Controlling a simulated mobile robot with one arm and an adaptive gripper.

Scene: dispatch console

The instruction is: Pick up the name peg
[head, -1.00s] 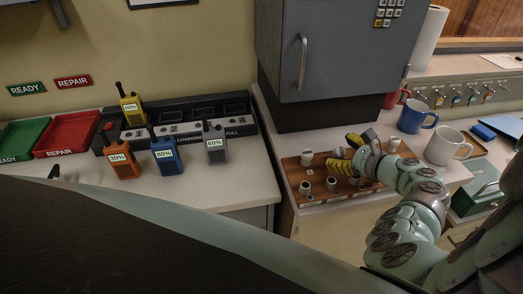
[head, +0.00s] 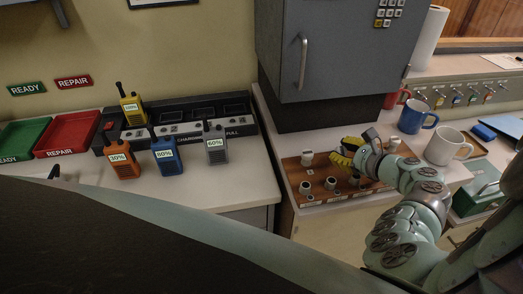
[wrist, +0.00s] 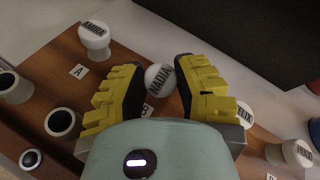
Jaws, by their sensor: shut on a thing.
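A white round-topped name peg marked "NADIA" (wrist: 159,78) stands between my yellow fingertips in the wrist view. My gripper (wrist: 155,92) is shut on it, with one finger on each side. The peg is over the brown peg board (wrist: 125,60), near the label B; whether its foot is clear of the board cannot be told. In the head view my gripper (head: 348,152) is at the board's back middle and hides the held peg. Another white name peg (wrist: 95,32) stands by label A, and more white pegs (wrist: 243,115) are at the right.
White pieces with dark centres (wrist: 60,124) stand along the board's near side. A blue mug (head: 414,118) and a white mug (head: 444,147) are right of the board. Radios and trays occupy the left counter.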

